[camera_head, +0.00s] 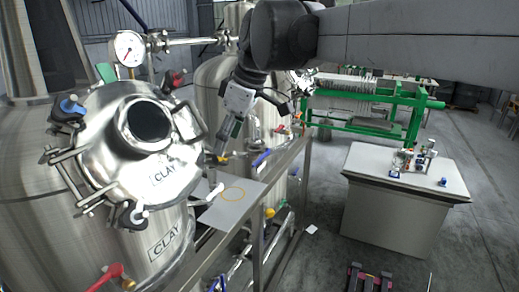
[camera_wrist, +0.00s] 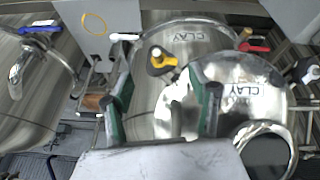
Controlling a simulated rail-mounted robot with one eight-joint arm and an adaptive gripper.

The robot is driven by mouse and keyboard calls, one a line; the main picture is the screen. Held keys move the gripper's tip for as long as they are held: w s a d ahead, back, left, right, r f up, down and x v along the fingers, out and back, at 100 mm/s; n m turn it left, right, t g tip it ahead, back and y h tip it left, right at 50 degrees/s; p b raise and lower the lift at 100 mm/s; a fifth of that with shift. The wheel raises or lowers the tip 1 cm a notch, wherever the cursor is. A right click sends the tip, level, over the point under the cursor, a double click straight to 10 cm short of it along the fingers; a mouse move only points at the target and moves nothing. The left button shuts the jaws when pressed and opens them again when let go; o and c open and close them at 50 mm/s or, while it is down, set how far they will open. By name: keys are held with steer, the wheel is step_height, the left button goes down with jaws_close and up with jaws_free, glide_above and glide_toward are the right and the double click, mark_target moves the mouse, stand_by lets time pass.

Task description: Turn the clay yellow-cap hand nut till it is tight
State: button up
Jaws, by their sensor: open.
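The clay tank's lid (camera_head: 150,172) is shiny steel with a CLAY label and also fills the right of the wrist view (camera_wrist: 255,75). The yellow-cap hand nut (camera_wrist: 160,62) is black with a yellow top, at the lid's edge in the wrist view. In the head view its yellow cap (camera_head: 222,158) shows small, just below my gripper (camera_head: 225,146). My gripper (camera_wrist: 160,100) is open, with nothing between its green-padded fingers. The nut appears beyond the fingertips in the wrist view, apart from them. How tight it is cannot be told.
Other hand nuts sit around the lid: blue-cap (camera_head: 70,106), red-cap (camera_head: 175,79) and white-cap (camera_head: 133,214). A pressure gauge (camera_head: 129,48) stands behind. A grey plate with a yellow ring (camera_head: 232,194) lies right of the tank. A second tank (camera_head: 210,85) stands behind my gripper.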

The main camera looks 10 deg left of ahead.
steer(key=shift+p+x, duration=0.3)
steer(key=shift+x, duration=2.15)
steer(key=c, duration=1.2)
steer(key=shift+o, duration=0.2)
steer(key=shift+w+m, duration=0.1)
steer(key=shift+m, duration=0.2)
steer(key=shift+w+m+g+b, duration=0.1)
steer(key=shift+m+g+b, duration=0.45)
steer(key=shift+g, duration=0.25)
steer(key=shift+m+g+y+b, duration=0.45)
steer(key=shift+m+g+y, duration=0.25)
steer(key=shift+m+g, duration=0.35)
